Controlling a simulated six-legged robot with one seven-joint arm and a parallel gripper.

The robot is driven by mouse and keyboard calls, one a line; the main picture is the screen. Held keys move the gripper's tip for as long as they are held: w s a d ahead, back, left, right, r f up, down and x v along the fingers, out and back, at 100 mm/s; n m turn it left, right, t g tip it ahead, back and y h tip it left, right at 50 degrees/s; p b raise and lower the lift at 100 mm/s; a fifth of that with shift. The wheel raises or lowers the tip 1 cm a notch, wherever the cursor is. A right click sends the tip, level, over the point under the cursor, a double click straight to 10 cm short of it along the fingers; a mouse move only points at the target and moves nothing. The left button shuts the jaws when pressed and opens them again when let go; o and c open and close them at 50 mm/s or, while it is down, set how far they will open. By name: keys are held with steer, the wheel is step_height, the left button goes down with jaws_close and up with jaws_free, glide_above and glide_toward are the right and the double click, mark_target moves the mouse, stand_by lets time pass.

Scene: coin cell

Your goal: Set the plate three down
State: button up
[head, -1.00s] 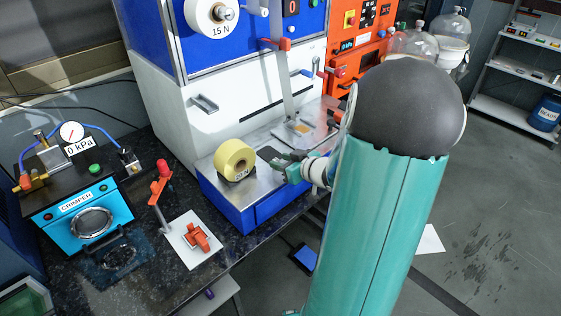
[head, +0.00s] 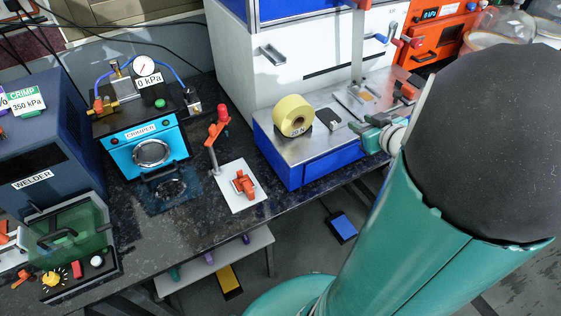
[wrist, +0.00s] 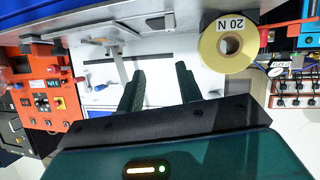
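I cannot make out any thing marked as plate three. My gripper (head: 372,132) is at the front right of the machine's metal deck (head: 313,142), with teal fingers. In the wrist view my gripper (wrist: 159,78) has its two dark fingers well apart, with nothing visible between them. A small dark-grey plate (head: 328,119) lies on the deck, left of my gripper. A second thin plate with an orange patch (head: 364,95) lies farther back on the deck. A yellow roll marked 20 N (head: 284,113) stands at the deck's left; it also shows in the wrist view (wrist: 210,50).
A white card with an orange clamp (head: 243,188) lies on the dark bench, left of the deck. The blue crimper (head: 145,150) and the welder (head: 40,150) stand farther left. An orange unit (wrist: 45,95) is beside the white machine. The bench edge runs in front.

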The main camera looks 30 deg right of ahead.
steer(key=w+a+r+m+g+h, duration=0.2)
steer(key=w+a+r+g+h, duration=0.15)
steer(key=a+r, duration=0.6)
steer(key=s+a+g+y, duration=0.1)
steer(key=s+a, duration=0.3)
steer(key=a, duration=0.3)
steer(key=s+a+f+n+g+y, duration=0.1)
steer(key=s+a+y, duration=0.1)
steer(key=a, duration=0.5)
steer(key=s+a+g+y, duration=0.2)
steer(key=s+a, duration=0.3)
steer(key=a, duration=0.2)
steer(key=shift+s+f+n, duration=0.35)
steer(key=shift+f+n, duration=0.05)
steer(key=shift+d, duration=0.2)
